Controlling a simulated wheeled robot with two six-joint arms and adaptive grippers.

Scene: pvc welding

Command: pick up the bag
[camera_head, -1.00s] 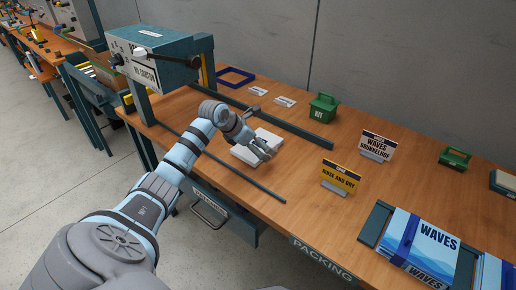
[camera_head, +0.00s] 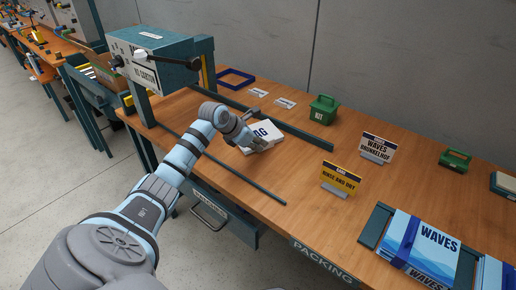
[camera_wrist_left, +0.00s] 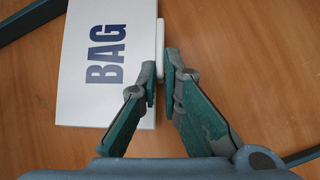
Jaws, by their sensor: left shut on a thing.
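The bag (camera_head: 262,132) is a flat white packet marked BAG in dark blue, on the wooden packing table between two dark rails. It also shows in the left wrist view (camera_wrist_left: 105,60), to the left of the fingers. My left gripper (camera_head: 265,147) is at the bag's near right edge, partly covering it. In the left wrist view my left gripper (camera_wrist_left: 161,75) has its fingers closed around a thin white strip at the bag's right edge. I cannot tell whether the bag is clear of the table. My right gripper is not in view.
A teal machine (camera_head: 160,62) stands at the table's left end. Behind the rails are a green kit box (camera_head: 323,109) and small cards. A yellow sign (camera_head: 340,178), a white sign (camera_head: 377,148) and WAVES packs (camera_head: 420,240) stand to the right.

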